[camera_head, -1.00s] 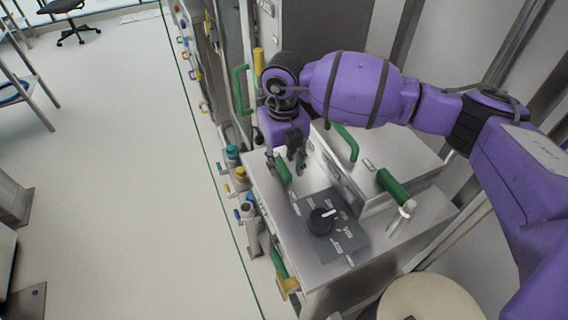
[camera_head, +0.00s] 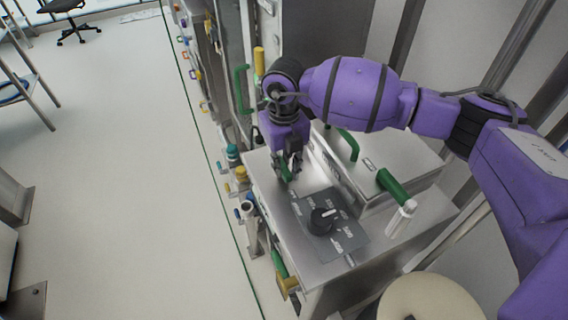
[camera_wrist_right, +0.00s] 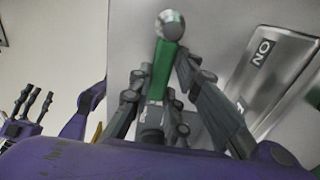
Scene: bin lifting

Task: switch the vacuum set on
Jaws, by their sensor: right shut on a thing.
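A small green lever (camera_head: 285,172) with a round metal end stands on the steel cabinet top (camera_head: 272,190). In the right wrist view the lever (camera_wrist_right: 163,68) lies between my right gripper's dark fingers, beside a grey plate (camera_wrist_right: 268,80) with an "ON" label. My right gripper (camera_head: 291,172) is shut on this lever, reaching down from above. The fingers hide the lever's lower part. My left gripper (camera_wrist_right: 33,103) shows only at the left of the right wrist view, with its fingers apart and nothing seen between them.
A black rotary knob (camera_head: 322,220) on a dark labelled panel is nearer than the lever. A raised steel lid (camera_head: 385,150) with green handles stands to the right. Coloured valves (camera_head: 240,175) line the cabinet's left side. The floor (camera_head: 130,190) at left is clear.

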